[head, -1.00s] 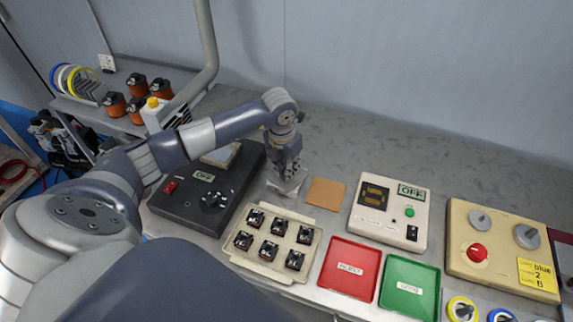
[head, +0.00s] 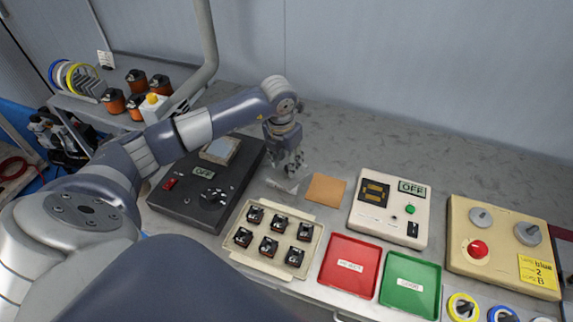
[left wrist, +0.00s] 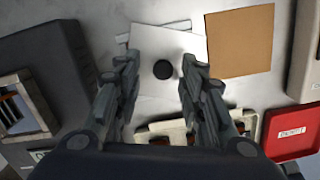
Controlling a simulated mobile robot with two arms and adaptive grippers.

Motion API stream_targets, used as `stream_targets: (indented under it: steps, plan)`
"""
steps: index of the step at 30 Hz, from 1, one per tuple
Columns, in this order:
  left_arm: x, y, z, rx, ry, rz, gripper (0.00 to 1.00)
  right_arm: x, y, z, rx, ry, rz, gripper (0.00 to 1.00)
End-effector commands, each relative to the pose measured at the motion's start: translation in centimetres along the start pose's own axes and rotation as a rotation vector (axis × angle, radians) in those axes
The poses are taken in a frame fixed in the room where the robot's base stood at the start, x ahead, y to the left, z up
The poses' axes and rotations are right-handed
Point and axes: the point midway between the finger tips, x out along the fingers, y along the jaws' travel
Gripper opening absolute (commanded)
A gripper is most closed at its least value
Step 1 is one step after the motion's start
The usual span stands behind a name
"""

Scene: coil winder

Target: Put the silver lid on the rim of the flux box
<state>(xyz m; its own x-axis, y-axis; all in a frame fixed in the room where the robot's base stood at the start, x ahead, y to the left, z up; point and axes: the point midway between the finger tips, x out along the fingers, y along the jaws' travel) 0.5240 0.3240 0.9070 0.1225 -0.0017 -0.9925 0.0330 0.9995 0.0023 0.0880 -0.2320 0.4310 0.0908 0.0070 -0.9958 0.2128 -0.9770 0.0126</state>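The silver lid (head: 283,186), a pale flat plate, lies on the bench to the left of the tan square. In the left wrist view the lid (left wrist: 170,50) shows a round black knob. My left gripper (head: 291,168) points down above the lid. In the left wrist view its fingers (left wrist: 158,68) are spread on either side of the knob, with gaps to it, and hold nothing. What looks like the flux box (head: 219,151) stands at the back of the dark machine, uncovered, with a pale rim and shiny inside; it also shows in the left wrist view (left wrist: 46,134). My right gripper is out of view.
The dark machine (head: 184,207) is left of the lid. A tray (head: 257,266) with several small parts lies in front. A tan square (head: 326,189), red tray (head: 350,266), green tray (head: 411,285) and white OFF panel (head: 391,210) are to the right. The bench behind is clear.

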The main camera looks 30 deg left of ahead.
Motion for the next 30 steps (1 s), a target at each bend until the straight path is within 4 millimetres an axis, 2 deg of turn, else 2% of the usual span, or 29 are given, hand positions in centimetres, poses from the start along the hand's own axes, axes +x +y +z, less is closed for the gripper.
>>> stream_targets:
  steps: [9, 15, 20, 30]
  plan:
    - [-6.8, 0.1, 0.1, 0.001, -0.005, 0.001, 0.37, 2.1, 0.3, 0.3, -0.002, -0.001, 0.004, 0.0]
    - [-9.4, 0.0, 0.1, 0.0, -0.003, 0.0, 0.37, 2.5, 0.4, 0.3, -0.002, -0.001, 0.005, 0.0]
    - [-10.1, 0.0, 0.0, 0.0, 0.0, 0.0, 0.37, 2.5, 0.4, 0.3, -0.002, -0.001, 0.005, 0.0]
    - [-10.1, 0.0, 0.0, 0.0, 0.0, 0.0, 0.37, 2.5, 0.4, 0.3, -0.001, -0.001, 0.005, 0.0]
